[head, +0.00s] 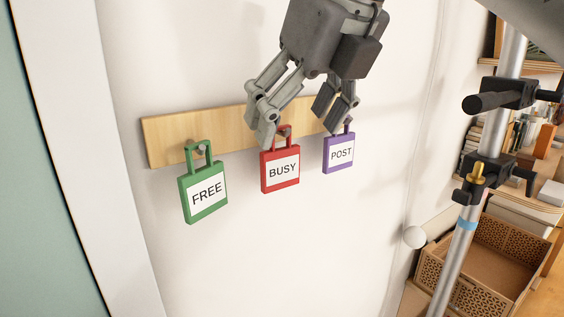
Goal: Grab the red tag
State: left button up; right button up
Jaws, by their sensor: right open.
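The red tag (280,171) reads "BUSY" and hangs by its loop from the middle peg of a wooden rail (165,141) on the white wall. A green tag (203,193) reading "FREE" hangs to its left, and a purple tag (339,153) reading "POST" hangs to its right. My right gripper (300,124) comes from above and is open. Its left finger is at the upper left of the red tag's loop, and its right finger is above the purple tag's loop. I cannot tell whether either finger touches a tag. My left gripper is not in view.
A metal pole with black clamps (492,140) stands at the right. Behind it are shelves with books and a brown perforated crate (432,283). A white round knob (414,237) shows low on the right. The wall below the tags is clear.

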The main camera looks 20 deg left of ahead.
aim_at(281, 148)
jog(key=shift+x, duration=0.8)
jog(key=p+x, duration=0.1)
jog(key=x, duration=0.2)
jog(key=shift+s+a+f, duration=0.1)
jog(key=shift+a+f, duration=0.15)
jog(key=shift+a, duration=0.05)
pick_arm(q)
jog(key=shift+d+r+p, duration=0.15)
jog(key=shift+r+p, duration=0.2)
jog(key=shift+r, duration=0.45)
pick_arm(e)
jog(key=shift+w+a+f, duration=0.15)
jog(key=shift+w+f, duration=0.05)
jog(key=shift+f, duration=0.4)
jog(key=c, duration=0.6)
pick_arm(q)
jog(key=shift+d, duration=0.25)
pick_arm(e)
jog(key=shift+c, duration=1.2)
